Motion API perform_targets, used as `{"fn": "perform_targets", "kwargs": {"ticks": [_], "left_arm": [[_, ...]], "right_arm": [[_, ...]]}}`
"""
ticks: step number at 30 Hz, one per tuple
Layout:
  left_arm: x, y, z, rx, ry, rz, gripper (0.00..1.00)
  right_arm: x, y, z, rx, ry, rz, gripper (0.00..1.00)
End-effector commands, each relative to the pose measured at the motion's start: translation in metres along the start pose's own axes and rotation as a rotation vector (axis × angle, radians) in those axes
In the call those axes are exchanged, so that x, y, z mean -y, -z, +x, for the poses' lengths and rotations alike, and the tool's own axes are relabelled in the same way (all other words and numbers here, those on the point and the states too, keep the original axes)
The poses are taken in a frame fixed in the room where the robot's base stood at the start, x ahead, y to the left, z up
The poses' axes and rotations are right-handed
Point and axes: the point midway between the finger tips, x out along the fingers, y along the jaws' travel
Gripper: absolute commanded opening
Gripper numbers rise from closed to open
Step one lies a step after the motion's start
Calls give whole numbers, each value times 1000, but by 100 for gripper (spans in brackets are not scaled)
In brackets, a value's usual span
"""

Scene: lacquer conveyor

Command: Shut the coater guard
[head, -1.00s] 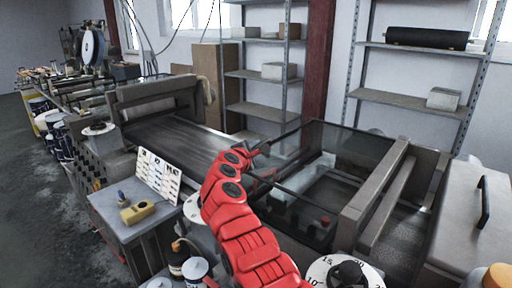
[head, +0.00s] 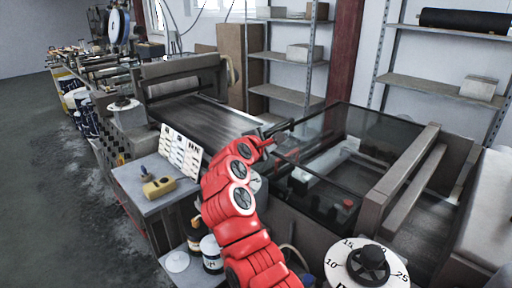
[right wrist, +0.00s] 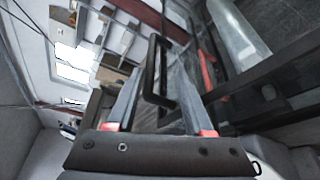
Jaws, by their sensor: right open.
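The coater guard (head: 375,143) is a dark see-through panelled cover in a dark frame, right of centre in the head view. My right gripper (head: 282,134), on the red arm, is at the guard's left end, near its upper edge. In the right wrist view, the right gripper (right wrist: 160,112) is open, with red pads on its two fingers. A black bar handle (right wrist: 152,70) shows between the fingers; I cannot tell whether they touch it. Dark glass panels fill the right of that view. My left gripper is not in view.
A numbered dial (head: 368,268) is in front of the guard. A side cabinet (head: 150,207) with a yellow tool (head: 158,187) and a swatch card (head: 181,151) stands left of my arm. The conveyor bed (head: 205,117) runs behind. Shelves (head: 440,84) line the wall. Floor at left is open.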

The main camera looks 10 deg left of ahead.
Motion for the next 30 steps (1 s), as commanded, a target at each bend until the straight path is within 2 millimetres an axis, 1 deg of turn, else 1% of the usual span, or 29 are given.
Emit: {"fn": "perform_targets", "kwargs": {"ticks": [1,2,3,6,9,12,15,18,30], "left_arm": [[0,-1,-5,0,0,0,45],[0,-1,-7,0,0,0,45],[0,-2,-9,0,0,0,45],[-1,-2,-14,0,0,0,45],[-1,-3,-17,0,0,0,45],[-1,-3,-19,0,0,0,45],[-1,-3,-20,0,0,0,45],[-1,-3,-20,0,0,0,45],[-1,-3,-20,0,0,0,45]], "right_arm": [[6,11,-14,-19,5,0,47],[7,10,-20,-19,6,2,47],[5,10,-32,-18,3,3,47],[4,7,-56,-15,0,2,47],[3,5,-76,-11,-1,2,47],[1,2,-90,-6,-2,2,47],[-1,1,-100,-4,-5,3,47],[-2,-1,-104,-2,-5,3,47],[-2,-2,-104,0,-6,2,47]]}}
